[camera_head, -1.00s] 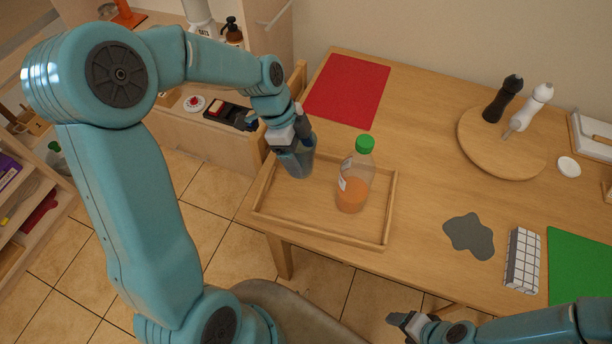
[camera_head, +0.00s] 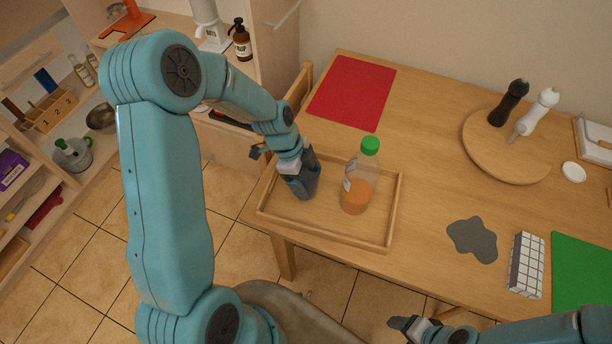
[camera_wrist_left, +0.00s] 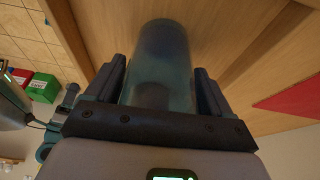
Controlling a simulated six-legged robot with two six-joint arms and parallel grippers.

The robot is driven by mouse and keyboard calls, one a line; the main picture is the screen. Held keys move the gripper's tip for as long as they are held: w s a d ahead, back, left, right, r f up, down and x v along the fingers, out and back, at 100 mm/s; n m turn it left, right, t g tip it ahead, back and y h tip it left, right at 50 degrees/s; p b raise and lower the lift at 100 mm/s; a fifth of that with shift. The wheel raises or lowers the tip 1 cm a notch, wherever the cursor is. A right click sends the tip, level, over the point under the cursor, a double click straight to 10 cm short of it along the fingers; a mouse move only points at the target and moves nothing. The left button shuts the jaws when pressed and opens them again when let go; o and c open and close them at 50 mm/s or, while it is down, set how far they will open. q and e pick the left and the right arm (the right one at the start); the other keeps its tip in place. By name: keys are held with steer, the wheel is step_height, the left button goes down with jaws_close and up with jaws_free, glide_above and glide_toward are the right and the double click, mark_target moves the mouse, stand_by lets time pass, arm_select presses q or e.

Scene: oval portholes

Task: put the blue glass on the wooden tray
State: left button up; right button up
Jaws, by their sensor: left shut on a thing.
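The wooden tray (camera_head: 330,229) lies on the near left part of the table. My left gripper (camera_head: 302,180) is over the tray's left part, shut on the blue glass (camera_head: 307,189). The glass is roughly upright; I cannot tell whether its base touches the tray. In the left wrist view the glass (camera_wrist_left: 160,65) sits between the two fingers, with wood beyond it. My right gripper (camera_head: 402,324) is at the bottom of the head view, away from the tray; its finger opening is unclear.
A bottle with a green cap (camera_head: 360,180) stands in the tray, right beside the glass. A red mat (camera_head: 352,90), a grey patch (camera_head: 472,240), a white gridded block (camera_head: 526,264) and a round board (camera_head: 535,155) with two mills are on the table.

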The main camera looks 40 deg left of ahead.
arm_select(q)
steer(key=o, duration=1.2)
steer(key=shift+w+f, duration=0.1)
steer(key=shift+c, duration=0.2)
steer(key=shift+r, duration=0.2)
steer(key=v, duration=1.2)
